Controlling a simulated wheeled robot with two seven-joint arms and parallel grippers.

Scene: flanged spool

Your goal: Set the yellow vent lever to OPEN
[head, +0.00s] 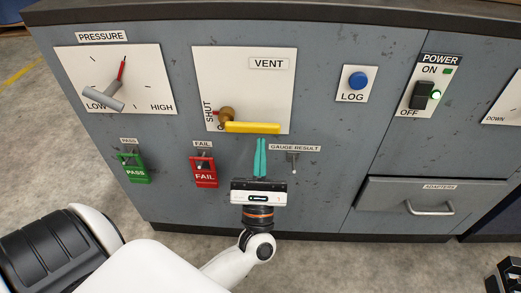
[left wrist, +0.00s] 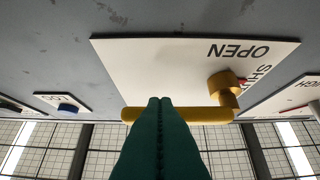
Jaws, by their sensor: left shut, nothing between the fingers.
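The yellow vent lever (head: 253,127) lies level across the lower part of the white VENT plate (head: 245,75). Its brass-coloured hub (head: 226,115) is at the lever's left end, with a small red mark on the side facing the word SHUT. The lever hides most of the other word in the head view; the left wrist view shows OPEN upside down. My left gripper (head: 260,143) is shut and empty, its teal fingertips just below the lever. In the left wrist view the fingertips (left wrist: 160,100) overlap the lever (left wrist: 190,115); I cannot tell whether they touch.
The PASS tag (head: 135,168), FAIL tag (head: 204,174) and an empty GAUGE RESULT hook (head: 293,161) are near my left gripper. A pressure gauge (head: 115,80) is at left. The LOG button (head: 358,81), POWER switch (head: 424,95) and ADAPTERS drawer (head: 432,208) are at right.

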